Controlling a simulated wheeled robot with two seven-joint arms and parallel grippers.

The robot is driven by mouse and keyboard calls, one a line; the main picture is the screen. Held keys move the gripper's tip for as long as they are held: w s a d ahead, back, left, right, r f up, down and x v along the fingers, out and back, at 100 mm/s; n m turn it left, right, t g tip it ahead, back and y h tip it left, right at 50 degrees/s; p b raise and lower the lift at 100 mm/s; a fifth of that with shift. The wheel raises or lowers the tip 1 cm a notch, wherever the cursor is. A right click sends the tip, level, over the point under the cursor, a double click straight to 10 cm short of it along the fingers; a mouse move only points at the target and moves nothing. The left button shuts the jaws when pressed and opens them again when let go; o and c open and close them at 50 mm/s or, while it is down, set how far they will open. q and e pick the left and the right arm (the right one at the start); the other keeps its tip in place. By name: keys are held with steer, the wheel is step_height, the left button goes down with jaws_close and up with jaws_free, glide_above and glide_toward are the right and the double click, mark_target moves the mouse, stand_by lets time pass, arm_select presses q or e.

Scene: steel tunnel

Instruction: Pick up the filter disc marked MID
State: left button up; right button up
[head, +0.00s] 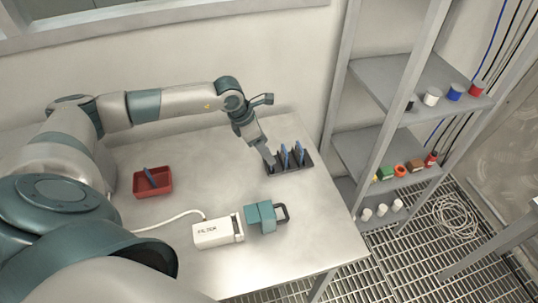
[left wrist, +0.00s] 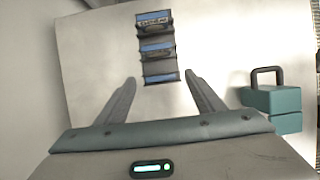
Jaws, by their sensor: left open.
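A dark rack (head: 290,168) stands on the table near its back right edge and holds upright blue-faced filter discs. Two discs show clearly in the head view. In the left wrist view, the rack (left wrist: 159,63) holds three blue discs in a row: a far one (left wrist: 153,19), a middle one (left wrist: 157,48) and a near one (left wrist: 160,77). Lettering shows on the far and middle discs, but I cannot read which is MID. My left gripper (head: 270,163) is at the rack's left end, pointing down. It is open and empty, its fingers apart on either side of the near disc's line.
A red tray (head: 153,190) with a dark blue item lies left on the table. A white labelled box (head: 217,231) with a cable and a teal block with a dark handle (head: 262,217) stand in front of the rack. Grey shelves (head: 390,87) with small items stand at right.

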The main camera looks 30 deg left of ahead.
arm_select(q)
steer(key=shift+x, duration=0.75)
steer(key=shift+f, duration=0.1)
steer(key=shift+c, duration=0.2)
steer(key=c, duration=1.1)
steer(key=shift+o, duration=0.2)
